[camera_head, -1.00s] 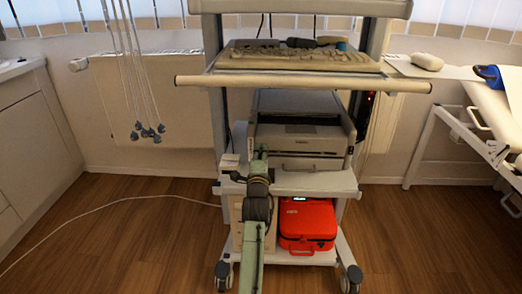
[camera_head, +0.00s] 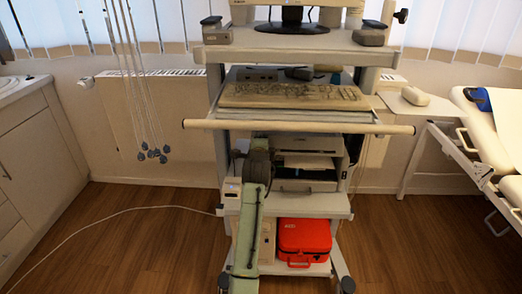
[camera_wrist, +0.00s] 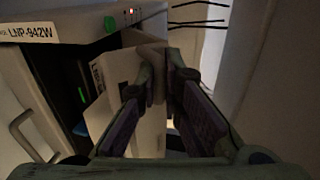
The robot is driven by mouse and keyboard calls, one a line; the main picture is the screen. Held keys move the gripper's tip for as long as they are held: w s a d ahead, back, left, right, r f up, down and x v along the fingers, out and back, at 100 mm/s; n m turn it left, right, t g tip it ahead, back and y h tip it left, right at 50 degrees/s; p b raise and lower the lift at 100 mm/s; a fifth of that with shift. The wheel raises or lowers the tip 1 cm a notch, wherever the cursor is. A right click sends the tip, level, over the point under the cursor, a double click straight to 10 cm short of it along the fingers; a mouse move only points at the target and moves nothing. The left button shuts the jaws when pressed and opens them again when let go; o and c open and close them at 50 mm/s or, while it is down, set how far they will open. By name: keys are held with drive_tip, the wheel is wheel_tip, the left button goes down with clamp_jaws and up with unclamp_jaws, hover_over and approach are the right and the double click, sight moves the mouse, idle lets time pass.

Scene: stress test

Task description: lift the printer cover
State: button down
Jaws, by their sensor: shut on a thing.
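The grey and white printer (camera_head: 308,184) stands on the cart's shelf below the keyboard shelf. In the head view its front shows a dark gap with a pale piece inside, and its top is partly hidden by the shelf's front bar. A dark opening (camera_wrist: 62,95) shows between this panel and the part labelled LNP-942W (camera_wrist: 30,31).
The keyboard shelf (camera_head: 350,116) and its front bar (camera_head: 300,126) overhang the printer. A red case (camera_head: 303,238) sits on the cart's bottom shelf. A white cable (camera_head: 110,215) lies on the floor at left. A bed (camera_head: 490,130) stands at right.

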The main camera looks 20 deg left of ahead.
drive_tip(key=shift+w+a+r, duration=0.15)
drive_tip(key=shift+w+r, duration=0.5)
drive_tip(key=shift+r, duration=0.25)
drive_tip(key=c, duration=2)
unclamp_jaws()
drive_tip(key=v, duration=1.2)
